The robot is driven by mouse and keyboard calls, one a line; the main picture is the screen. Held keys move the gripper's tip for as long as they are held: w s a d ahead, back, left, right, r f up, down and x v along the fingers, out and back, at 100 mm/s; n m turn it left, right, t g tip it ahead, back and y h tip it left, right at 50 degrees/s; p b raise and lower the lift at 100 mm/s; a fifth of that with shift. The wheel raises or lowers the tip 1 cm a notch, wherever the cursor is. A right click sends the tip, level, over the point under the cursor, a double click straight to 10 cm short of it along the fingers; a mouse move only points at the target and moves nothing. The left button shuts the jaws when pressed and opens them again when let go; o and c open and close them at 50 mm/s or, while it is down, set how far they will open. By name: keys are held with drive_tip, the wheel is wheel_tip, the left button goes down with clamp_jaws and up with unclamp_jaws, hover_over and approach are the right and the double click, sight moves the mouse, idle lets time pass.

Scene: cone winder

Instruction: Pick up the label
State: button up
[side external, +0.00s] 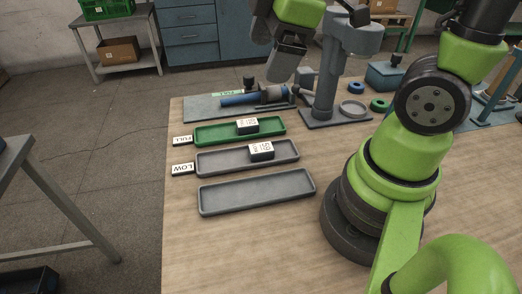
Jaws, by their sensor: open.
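A small block with a white printed face (247,126) sits in the green tray (205,136). A similar block with a white printed face (261,151) sits in the upper grey tray (215,165). Beside the trays' left ends are a FULL plate (182,140) and a LOW plate (182,169). A green strip with white lettering (227,93) lies on the mat at the back. Which of these is the task's label I cannot tell. My gripper (287,73) is open, above and behind the trays, apart from the blocks. Nothing shows between its fingers.
The lower grey tray (255,192) is empty. A blue cylindrical tool (240,99) lies on the grey mat (198,108). A grey stand (328,90) rises right of my gripper, with a ring (353,108) on its base. Bare wood (240,250) is free in front.

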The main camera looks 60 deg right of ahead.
drive_tip(key=w+d+f+n+g, duration=0.2)
drive_tip(key=w+f+n, duration=0.1)
drive_tip(key=f+n, duration=0.6)
drive_tip(key=n+g, duration=0.2)
drive_tip(key=n, duration=0.7)
approach(261, 147)
drive_tip(key=shift+s+a+h, duration=0.25)
drive_tip(key=shift+a+h, duration=0.05)
drive_tip(key=shift+a, duration=0.2)
wheel_tip(261, 147, down, 3)
drive_tip(key=shift+f, duration=0.2)
drive_tip(key=shift+w+d+f, duration=0.1)
drive_tip(key=shift+f, duration=1.4)
drive_tip(key=shift+w+d+f, duration=0.1)
drive_tip(key=shift+f, duration=1.45)
drive_tip(key=c, duration=1)
drive_tip(key=shift+r, duration=0.1)
